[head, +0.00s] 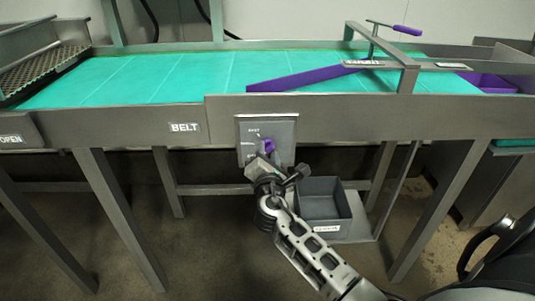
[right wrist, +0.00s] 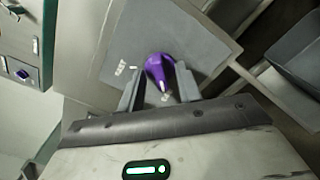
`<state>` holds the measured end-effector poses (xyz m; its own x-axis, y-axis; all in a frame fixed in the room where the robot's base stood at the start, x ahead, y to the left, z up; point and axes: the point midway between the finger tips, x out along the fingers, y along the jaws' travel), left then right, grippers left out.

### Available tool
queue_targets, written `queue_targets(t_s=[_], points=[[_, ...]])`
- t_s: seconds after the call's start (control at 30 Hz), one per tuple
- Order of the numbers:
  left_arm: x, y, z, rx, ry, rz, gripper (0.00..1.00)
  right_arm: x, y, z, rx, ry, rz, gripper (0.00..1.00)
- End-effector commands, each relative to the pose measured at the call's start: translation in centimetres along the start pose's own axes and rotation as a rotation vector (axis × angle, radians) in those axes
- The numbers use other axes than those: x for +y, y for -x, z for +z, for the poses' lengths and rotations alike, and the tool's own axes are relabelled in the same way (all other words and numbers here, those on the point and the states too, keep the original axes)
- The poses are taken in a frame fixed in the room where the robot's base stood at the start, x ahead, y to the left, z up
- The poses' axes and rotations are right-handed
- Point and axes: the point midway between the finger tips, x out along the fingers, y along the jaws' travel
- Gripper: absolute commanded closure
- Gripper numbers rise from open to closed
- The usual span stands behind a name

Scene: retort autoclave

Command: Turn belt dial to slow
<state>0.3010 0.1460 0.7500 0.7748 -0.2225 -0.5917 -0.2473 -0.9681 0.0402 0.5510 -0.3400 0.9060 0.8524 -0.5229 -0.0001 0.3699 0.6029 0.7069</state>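The purple belt dial (head: 268,146) sits on a grey plate (head: 284,128) on the front of the conveyor frame, right of the BELT sign (head: 185,127). Small setting labels show on the plate; most are too small or covered to read, and I cannot tell which setting the dial points to. My right gripper (head: 266,160) is right in front of the dial. In the right wrist view the dial (right wrist: 160,70) stands between the two open fingers of the gripper (right wrist: 160,84), with a narrow gap showing on each side. My left gripper is not in view.
The green conveyor belt (head: 190,78) runs above the plate, with a purple diverter bar (head: 300,79) across it. A grey open bin (head: 326,222) stands below, right of my right gripper. Table legs (head: 120,215) flank the space below.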

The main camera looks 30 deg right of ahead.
Motion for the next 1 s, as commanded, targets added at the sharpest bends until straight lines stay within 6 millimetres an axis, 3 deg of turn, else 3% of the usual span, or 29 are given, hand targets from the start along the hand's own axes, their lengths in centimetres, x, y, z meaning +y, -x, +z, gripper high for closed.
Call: queue_targets(t_s=[0.2, 0.3, 0.33, 0.67, 1.0], points=[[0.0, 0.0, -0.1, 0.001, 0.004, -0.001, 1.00, 0.0, 0.0, 0.0, 0.000, 0.000, 0.000, 0.68], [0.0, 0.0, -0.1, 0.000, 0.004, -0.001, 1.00, 0.0, 0.0, 0.0, 0.000, 0.000, 0.000, 0.96], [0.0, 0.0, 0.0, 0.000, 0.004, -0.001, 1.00, 0.0, 0.0, 0.0, 0.000, 0.000, 0.000, 1.00], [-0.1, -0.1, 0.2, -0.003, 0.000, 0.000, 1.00, -0.1, 0.1, -0.1, 0.000, -0.023, 0.000, 1.00], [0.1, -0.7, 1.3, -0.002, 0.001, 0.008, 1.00, -0.3, 0.1, -0.3, 0.001, -0.216, 0.000, 1.00]])
